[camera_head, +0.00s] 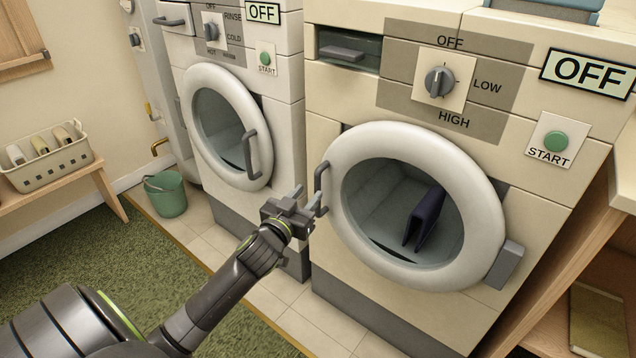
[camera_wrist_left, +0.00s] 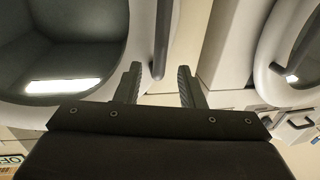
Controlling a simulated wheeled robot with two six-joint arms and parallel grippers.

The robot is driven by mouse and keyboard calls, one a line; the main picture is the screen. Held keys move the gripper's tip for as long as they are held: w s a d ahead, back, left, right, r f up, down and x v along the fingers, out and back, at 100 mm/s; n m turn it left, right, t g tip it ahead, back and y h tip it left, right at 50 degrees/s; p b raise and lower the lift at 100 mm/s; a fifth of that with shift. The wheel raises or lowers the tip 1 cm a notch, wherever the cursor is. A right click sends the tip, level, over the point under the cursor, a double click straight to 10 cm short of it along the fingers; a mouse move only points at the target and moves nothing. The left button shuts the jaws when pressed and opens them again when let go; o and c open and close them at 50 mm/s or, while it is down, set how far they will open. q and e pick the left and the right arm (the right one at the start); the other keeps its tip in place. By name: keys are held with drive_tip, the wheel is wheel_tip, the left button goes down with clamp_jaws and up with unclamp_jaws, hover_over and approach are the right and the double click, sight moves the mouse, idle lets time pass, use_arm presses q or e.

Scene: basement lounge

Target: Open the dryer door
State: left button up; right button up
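The dryer is the cream machine on the right in the head view, with an OFF/LOW/HIGH dial (camera_head: 439,82). Its round door (camera_head: 477,193) looks shut, and a dark folded cloth (camera_head: 424,217) shows through the glass. The dark bar handle (camera_head: 319,176) is on the door's left rim. My left gripper (camera_head: 308,198) is open and empty at the handle's lower end. In the left wrist view, the handle (camera_wrist_left: 163,38) appears between the open fingers (camera_wrist_left: 159,76); I cannot tell how deep it sits. My right gripper is not in view.
A washer (camera_head: 293,102) stands left of the dryer, its door (camera_head: 198,76) shut. A green bucket (camera_head: 166,196) and a basket of bottles (camera_head: 48,172) on a bench are farther left. A wooden shelf (camera_head: 572,262) stands close to the dryer's right. The floor in front looks clear.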

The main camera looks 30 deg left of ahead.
sight(316, 184)
use_arm(q)
drive_tip(key=w, duration=0.6)
drive_tip(key=shift+w+a+b, duration=0.25)
drive_tip(key=shift+a+b, duration=0.05)
drive_tip(key=shift+a, duration=0.1)
clamp_jaws()
